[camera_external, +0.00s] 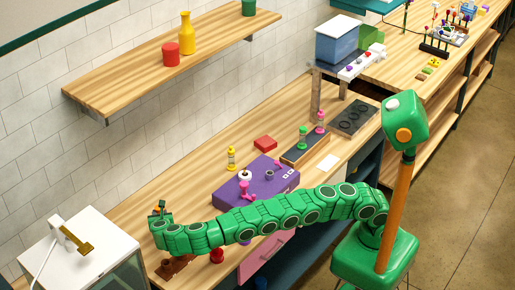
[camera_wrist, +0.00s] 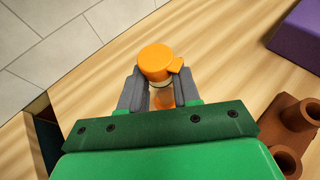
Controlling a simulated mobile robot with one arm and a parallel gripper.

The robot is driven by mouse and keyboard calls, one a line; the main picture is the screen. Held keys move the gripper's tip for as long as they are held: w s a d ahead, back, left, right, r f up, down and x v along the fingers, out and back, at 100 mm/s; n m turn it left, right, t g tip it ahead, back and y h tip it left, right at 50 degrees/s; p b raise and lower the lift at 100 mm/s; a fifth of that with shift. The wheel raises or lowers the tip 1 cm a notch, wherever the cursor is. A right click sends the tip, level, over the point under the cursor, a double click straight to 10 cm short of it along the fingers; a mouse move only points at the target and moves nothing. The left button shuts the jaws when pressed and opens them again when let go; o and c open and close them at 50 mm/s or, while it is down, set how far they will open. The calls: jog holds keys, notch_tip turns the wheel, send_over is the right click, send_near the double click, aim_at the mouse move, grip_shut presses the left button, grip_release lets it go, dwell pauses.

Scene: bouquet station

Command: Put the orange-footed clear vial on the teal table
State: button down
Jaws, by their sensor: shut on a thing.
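My gripper (camera_wrist: 157,92) is shut on a clear vial (camera_wrist: 161,101) with an orange end piece (camera_wrist: 155,61) that has a small side tab. Its lower part is hidden behind my gripper. In the external view my gripper (camera_external: 160,208) is at the far left end of the wooden counter, above its surface, and the vial is too small there to make out well. A teal surface (camera_external: 366,4), likely the teal table, shows in part at the top edge of the external view, far from my gripper.
A brown rack with holes (camera_wrist: 299,112) is right of my gripper in the wrist view. A purple station (camera_external: 228,196), yellow vial (camera_external: 231,158), red block (camera_external: 265,143) and dark rack (camera_external: 303,151) stand along the counter (camera_external: 195,160). A white-topped box (camera_external: 85,262) is at left.

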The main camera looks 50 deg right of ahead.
jog(key=shift+w+a+f, duration=0.15)
jog(key=shift+f, duration=1.6)
jog(key=shift+f, duration=0.1)
jog(key=c, duration=0.8)
grip_release()
